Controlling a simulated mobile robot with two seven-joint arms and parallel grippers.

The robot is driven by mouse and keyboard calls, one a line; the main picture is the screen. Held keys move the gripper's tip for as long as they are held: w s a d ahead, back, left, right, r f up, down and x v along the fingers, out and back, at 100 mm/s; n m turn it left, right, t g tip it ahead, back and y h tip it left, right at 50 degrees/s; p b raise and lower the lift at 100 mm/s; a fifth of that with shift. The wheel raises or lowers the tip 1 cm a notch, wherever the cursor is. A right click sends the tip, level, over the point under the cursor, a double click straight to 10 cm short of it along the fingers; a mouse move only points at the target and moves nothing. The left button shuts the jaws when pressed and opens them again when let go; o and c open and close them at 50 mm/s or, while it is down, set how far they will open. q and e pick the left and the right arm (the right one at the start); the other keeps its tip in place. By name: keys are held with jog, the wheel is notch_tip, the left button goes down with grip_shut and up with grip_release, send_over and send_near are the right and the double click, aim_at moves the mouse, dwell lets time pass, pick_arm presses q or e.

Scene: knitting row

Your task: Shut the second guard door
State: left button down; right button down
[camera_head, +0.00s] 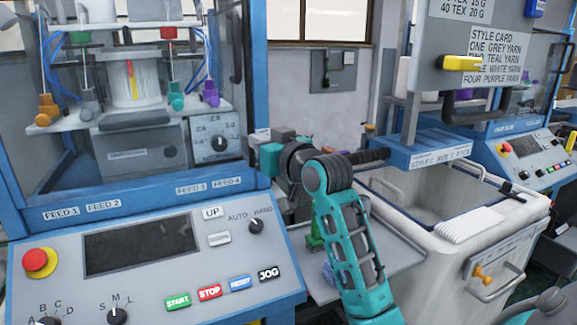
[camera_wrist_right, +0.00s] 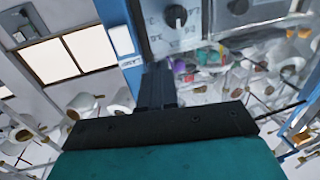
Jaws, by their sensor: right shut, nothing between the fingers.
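The near knitting machine has a blue frame (camera_head: 258,85) around a see-through front, with yarn feeds and a dial panel (camera_head: 218,140) behind it. A dark handle-like bar (camera_head: 223,42) shows near its right side. I cannot tell which panel is the second guard door or how far open it stands. My right gripper (camera_head: 252,147) is beside the frame's lower right post, shut and empty; its tips are small here. In the right wrist view its dark fingers (camera_wrist_right: 158,85) are together, pointing at the blue post (camera_wrist_right: 125,15) and dial panel (camera_wrist_right: 180,30). Contact is unclear. My left gripper is out of view.
A control panel (camera_head: 150,285) with buttons and a red stop knob (camera_head: 40,262) slopes below the machine. A grey shelf (camera_head: 395,262) and white bin (camera_head: 520,218) stand right. Another blue machine (camera_head: 505,135) with a hanging style card (camera_head: 495,58) stands behind.

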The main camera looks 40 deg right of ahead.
jog(key=s+a, duration=0.2)
jog(key=s, duration=0.7)
jog(key=shift+s+a+b, duration=0.15)
jog(key=shift+s+b, duration=0.15)
jog(key=s+a+f+n+g, duration=0.1)
jog(key=s+a+f+g, duration=0.2)
jog(key=f, duration=0.6)
jog(key=s+a+f+g, duration=0.2)
jog(key=s+f+g, duration=0.15)
jog(key=f, duration=0.65)
jog(key=s+a+f+n+g, duration=0.1)
jog(key=s+a+f+g, duration=0.25)
jog(key=s+f, duration=0.45)
jog(key=s+a+f+g, duration=0.3)
jog(key=s+f+g, duration=0.1)
jog(key=s+f, duration=0.4)
jog(key=w+a+f+t+y, duration=0.2)
jog(key=w+f+t, duration=0.4)
jog(key=w+f, duration=0.1)
jog(key=shift+a+f+n+t, duration=0.3)
jog(key=shift+f+n+t, duration=0.05)
jog(key=shift+n+t, duration=0.05)
